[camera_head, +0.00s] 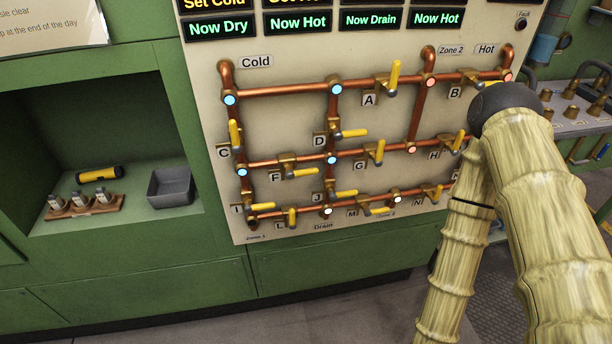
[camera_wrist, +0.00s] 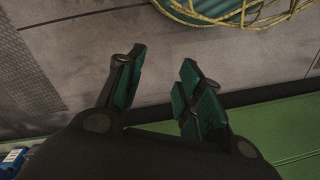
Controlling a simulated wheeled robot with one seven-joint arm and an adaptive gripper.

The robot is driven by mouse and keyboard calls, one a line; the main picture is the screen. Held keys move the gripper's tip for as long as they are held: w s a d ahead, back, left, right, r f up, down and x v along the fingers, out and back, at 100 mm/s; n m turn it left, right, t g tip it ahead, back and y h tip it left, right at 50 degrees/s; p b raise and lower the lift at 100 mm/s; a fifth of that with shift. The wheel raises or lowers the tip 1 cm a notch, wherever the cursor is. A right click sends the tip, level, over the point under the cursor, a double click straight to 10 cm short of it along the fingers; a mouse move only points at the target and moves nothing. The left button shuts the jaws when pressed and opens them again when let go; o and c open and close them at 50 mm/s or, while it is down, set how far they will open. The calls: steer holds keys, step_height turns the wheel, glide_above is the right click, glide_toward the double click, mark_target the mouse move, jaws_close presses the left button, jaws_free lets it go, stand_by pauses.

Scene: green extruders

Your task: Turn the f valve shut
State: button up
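The F valve's yellow handle (camera_head: 303,172) is in the head view, on the middle row of copper pipe (camera_head: 262,162), beside its F label (camera_head: 275,176). The handle points right, roughly along its pipe. My gripper (camera_wrist: 158,82) shows in the wrist view with its two green-padded fingers apart and nothing between them. It is over the floor, and no valve shows in that view. In the head view my arm is at the right, in front of the panel's right edge, and I cannot make out the gripper there.
The pale panel (camera_head: 282,122) carries other yellow-handled valves, including D (camera_head: 354,133) and G (camera_head: 379,152) near F. A green recess with a grey bin (camera_head: 171,187) lies left. A yellow cable (camera_wrist: 240,14) lies on the floor. Space before F looks clear.

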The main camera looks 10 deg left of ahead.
steer(key=w+a+r+m+y+b, duration=0.1)
steer(key=w+a+y+b, duration=0.1)
steer(key=w+a, duration=0.35)
steer(key=w+a+r+m+y+b, duration=0.1)
steer(key=w+a+m+y+b, duration=0.15)
steer(key=a, duration=0.55)
steer(key=w+a+r+t+y+b, duration=0.2)
steer(key=w+a+r+y+b, duration=0.15)
steer(key=w+a+r, duration=0.45)
steer(key=m+t+y+b, duration=0.2)
steer(key=t+y+b, duration=0.35)
steer(key=b, duration=0.25)
glide_toward(312, 173)
steer(key=shift+x, duration=5.65)
jaws_close()
